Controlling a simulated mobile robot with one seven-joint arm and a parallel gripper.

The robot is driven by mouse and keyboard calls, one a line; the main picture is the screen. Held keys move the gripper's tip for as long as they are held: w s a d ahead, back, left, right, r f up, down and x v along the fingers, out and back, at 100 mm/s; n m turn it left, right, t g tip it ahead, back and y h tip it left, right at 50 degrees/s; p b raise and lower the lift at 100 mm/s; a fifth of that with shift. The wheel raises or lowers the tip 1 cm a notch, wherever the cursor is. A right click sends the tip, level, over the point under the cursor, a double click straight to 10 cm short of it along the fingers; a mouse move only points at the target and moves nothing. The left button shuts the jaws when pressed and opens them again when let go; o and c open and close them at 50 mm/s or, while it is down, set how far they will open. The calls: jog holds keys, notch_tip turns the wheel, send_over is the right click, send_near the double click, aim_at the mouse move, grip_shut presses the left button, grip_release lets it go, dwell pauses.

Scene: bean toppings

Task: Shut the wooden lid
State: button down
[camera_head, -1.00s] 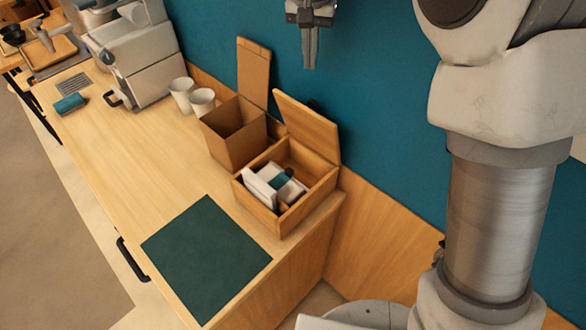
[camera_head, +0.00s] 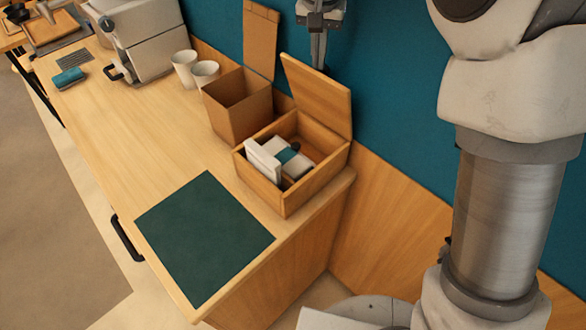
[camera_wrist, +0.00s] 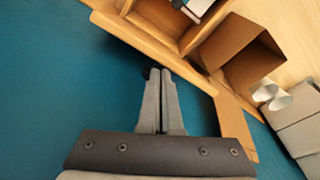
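The wooden lid (camera_head: 318,97) stands open, tilted back on the far side of the wooden box (camera_head: 284,200). The box holds white packets and a white item with a teal band (camera_head: 286,156). My gripper (camera_head: 318,66) is near the wall, above and behind the lid's top edge in the head view, and looks apart from it. In the wrist view my gripper (camera_wrist: 158,72) has its two fingers together with nothing between them. The open box shows beyond the fingertips there. How far the fingertips are from the lid is hard to tell.
An open cardboard box (camera_head: 235,112) with its flap raised stands just left of the wooden box. Two white cups (camera_head: 195,72) and a grey machine (camera_head: 150,40) stand farther left. A dark green mat (camera_head: 204,238) lies in front. The teal wall (camera_head: 395,120) is close behind.

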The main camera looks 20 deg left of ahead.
aim_at(304, 81)
jog(key=shift+s+d+f, duration=0.15)
jog(key=shift+s+f, duration=0.1)
jog(key=shift+f, duration=0.7)
jog(key=shift+s, duration=0.15)
jog(key=s+a+f+b, duration=0.3)
jog(key=s+a+b, duration=0.1)
jog(key=s, duration=0.3)
jog(key=shift+s+a, duration=0.3)
jog(key=shift+a, duration=0.15)
dwell(0.4)
jog(key=shift+r, duration=0.2)
